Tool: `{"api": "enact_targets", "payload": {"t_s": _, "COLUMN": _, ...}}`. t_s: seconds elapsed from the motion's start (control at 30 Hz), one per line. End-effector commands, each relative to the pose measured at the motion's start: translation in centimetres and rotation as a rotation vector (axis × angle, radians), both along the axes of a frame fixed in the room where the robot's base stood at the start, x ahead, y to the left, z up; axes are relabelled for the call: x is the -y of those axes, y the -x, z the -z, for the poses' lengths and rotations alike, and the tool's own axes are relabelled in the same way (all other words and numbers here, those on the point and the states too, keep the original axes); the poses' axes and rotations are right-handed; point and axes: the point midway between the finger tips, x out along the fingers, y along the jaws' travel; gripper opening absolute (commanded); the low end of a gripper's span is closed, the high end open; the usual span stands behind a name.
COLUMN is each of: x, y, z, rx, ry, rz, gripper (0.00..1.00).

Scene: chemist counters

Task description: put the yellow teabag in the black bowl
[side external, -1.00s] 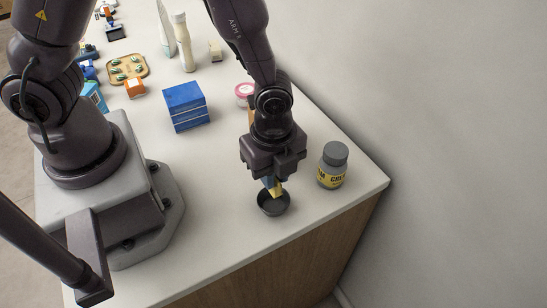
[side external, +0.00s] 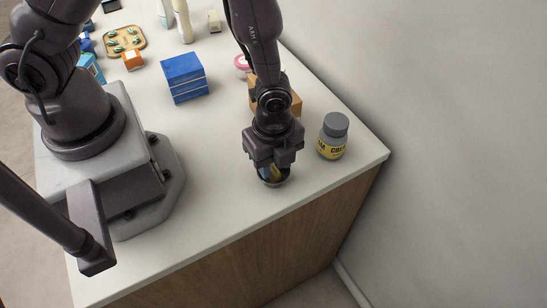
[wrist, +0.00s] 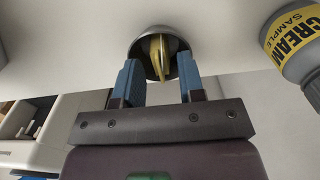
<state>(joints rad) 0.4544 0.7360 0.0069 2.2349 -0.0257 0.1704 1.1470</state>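The small black bowl (side external: 285,183) sits on the counter near its front edge, largely covered by my gripper (side external: 268,172) in the side view. In the wrist view the bowl (wrist: 141,47) lies beyond my fingertips. The yellow teabag (wrist: 158,56) stands on edge inside the bowl, between the lines of my two blue fingers. My gripper (wrist: 160,76) is open, with a clear gap on both sides of the teabag. In the side view, a bit of the yellow teabag (side external: 276,172) shows beside a blue finger, low at the bowl.
A grey jar with a yellow cream label (side external: 332,137) stands close to the right of my gripper. A brown box (side external: 291,101) is behind my wrist. A blue box (side external: 185,78) stands further left. The counter left of the bowl is clear.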

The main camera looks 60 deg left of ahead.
Motion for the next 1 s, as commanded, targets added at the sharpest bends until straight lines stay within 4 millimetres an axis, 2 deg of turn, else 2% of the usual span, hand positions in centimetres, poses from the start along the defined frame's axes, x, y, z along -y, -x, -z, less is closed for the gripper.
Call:
{"api": "enact_targets", "payload": {"t_s": 0.67, "x": 0.0, "y": 0.0, "z": -0.2, "rx": 0.000, "ry": 0.000, "rz": 0.000, "gripper": 0.47}}
{"api": "enact_targets", "payload": {"t_s": 0.77, "x": 0.0, "y": -0.1, "z": -1.1, "rx": 0.003, "ry": 0.002, "rz": 0.001, "gripper": 0.47}}
{"api": "enact_targets", "payload": {"t_s": 1.0, "x": 0.0, "y": -0.1, "z": -4.8, "rx": 0.005, "ry": 0.002, "rz": 0.001, "gripper": 0.47}}
